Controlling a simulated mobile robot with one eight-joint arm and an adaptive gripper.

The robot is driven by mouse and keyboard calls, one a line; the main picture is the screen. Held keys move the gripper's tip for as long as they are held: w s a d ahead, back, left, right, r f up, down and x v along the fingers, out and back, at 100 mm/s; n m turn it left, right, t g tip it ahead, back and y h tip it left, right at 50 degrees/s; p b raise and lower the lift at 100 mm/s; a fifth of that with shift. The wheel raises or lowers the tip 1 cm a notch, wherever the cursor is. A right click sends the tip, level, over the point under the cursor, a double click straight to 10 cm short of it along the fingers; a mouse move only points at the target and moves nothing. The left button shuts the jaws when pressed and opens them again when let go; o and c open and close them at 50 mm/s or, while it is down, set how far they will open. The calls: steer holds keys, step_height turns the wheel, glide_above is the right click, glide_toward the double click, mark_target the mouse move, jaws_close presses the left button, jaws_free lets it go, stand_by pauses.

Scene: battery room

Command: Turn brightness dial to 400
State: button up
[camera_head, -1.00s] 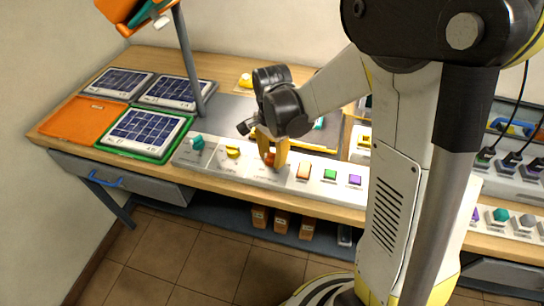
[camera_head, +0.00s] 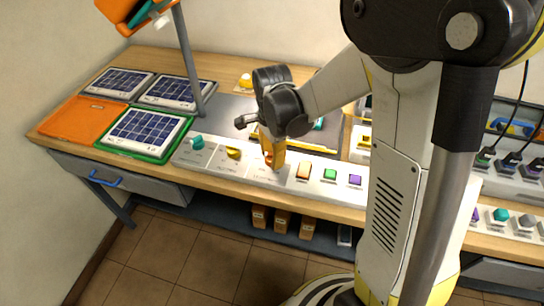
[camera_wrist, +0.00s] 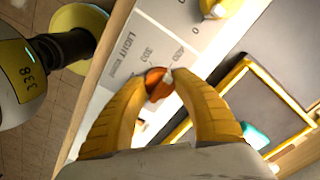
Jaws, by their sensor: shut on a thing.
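The brightness dial, a small orange-brown knob (camera_wrist: 155,83), sits between the yellow fingertips of my gripper (camera_wrist: 160,82) in the wrist view. My gripper is shut on it. The printing beside it on the pale panel reads "LIGHT", with 300 and 400 marks. The dial's pointer is hidden or too small to read. In the head view my gripper (camera_head: 270,155) points down onto the panel (camera_head: 220,171), and its fingers cover most of the dial.
A yellow dial (camera_head: 233,153) and a teal dial (camera_head: 197,142) stand to the left on the panel. Orange (camera_head: 303,171), green (camera_head: 330,174) and purple (camera_head: 355,180) buttons are to the right. Solar panels lie at the left, near a grey post (camera_head: 188,62).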

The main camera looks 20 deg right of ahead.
mark_target(272, 154)
steer(key=o, duration=1.2)
step_height(272, 154, up, 12)
